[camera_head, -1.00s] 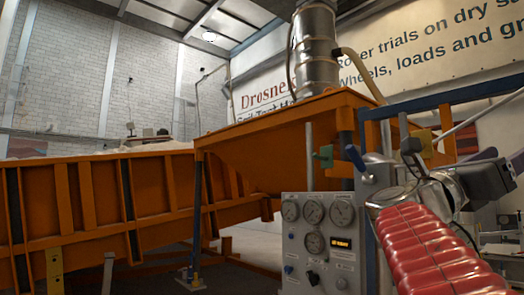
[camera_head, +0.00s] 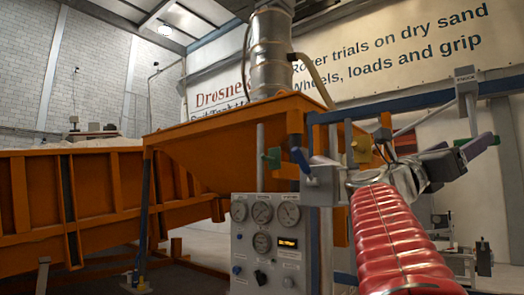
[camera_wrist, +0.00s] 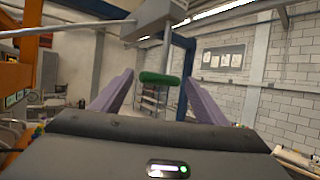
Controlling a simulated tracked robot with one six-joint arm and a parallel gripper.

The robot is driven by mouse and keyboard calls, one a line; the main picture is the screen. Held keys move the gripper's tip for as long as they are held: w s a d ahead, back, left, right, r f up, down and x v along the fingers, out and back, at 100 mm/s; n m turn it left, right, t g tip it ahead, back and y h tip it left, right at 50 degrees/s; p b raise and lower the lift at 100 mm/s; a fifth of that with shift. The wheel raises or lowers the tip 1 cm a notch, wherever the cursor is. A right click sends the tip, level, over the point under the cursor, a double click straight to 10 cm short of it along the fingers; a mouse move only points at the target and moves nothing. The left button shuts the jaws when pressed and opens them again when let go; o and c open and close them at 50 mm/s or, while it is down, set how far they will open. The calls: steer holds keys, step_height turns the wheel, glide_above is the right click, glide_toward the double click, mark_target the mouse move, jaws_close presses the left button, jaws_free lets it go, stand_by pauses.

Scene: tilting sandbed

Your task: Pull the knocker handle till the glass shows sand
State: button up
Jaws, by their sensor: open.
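The knocker handle (camera_wrist: 160,78) is a short green bar in the wrist view. It hangs on a thin rod below a grey box. In the head view the grey knocker box (camera_head: 466,76) is at upper right, its rod running down to my gripper (camera_head: 482,147). The green bar shows only as small bits there beside the purple fingers. In the wrist view my gripper (camera_wrist: 157,82) is open, its purple fingers spread either side of the handle. The handle appears ahead, between the fingertips; I cannot tell whether anything touches. I cannot make out the sight glass.
A blue frame (camera_head: 400,103) crosses above my red-sleeved arm. The orange hopper (camera_head: 225,140) and the gauge panel (camera_head: 263,243) stand to its left. A steel drum (camera_head: 272,52) sits above the hopper. A slanted grey bar (camera_wrist: 65,31) crosses the wrist view's upper left.

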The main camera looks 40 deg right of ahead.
mark_target(469, 140)
steer(key=shift+x, duration=2.9)
steer(key=shift+c, duration=0.2)
